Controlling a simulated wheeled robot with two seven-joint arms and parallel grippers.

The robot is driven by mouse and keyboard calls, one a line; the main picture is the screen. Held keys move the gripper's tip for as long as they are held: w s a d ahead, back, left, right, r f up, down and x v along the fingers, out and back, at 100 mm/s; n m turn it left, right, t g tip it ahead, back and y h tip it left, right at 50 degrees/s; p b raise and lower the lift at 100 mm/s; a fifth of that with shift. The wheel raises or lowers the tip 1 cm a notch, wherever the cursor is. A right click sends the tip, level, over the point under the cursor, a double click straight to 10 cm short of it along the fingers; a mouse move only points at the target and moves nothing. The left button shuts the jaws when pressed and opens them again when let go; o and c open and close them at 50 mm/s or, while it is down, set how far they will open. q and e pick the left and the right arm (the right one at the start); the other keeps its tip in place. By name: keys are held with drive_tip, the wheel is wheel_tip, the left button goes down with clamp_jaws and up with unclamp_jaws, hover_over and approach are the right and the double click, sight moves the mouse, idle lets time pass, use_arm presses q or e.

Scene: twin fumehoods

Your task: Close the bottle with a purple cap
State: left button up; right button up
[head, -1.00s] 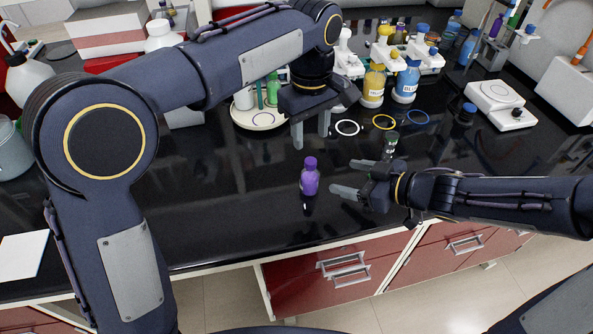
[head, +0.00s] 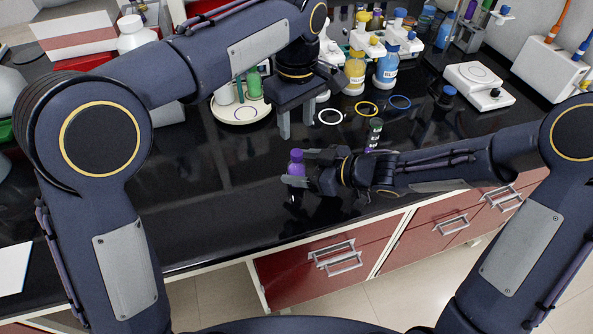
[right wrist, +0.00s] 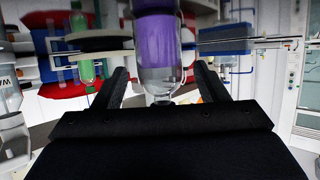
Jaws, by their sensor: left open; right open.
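The small purple bottle (head: 297,168) stands upright on the black bench in the head view, with a purple top; I cannot tell how the cap sits on it. My right gripper (head: 300,167) lies low and level with its open fingers on either side of the bottle. In the right wrist view the bottle (right wrist: 155,45) stands between the two dark fingers, purple above and clear below; its top is cut off. My left gripper (head: 300,122) points down, open and empty, behind and above the bottle.
A dark vial with a green top (head: 375,130) stands close behind my right arm. A round white tray (head: 240,114) with bottles is behind on the left. Yellow (head: 354,77) and blue (head: 387,70) bottles, coloured rings and a white device (head: 479,83) stand further back.

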drive_tip(key=shift+w+a+f, duration=0.3)
drive_tip(key=shift+a, duration=0.25)
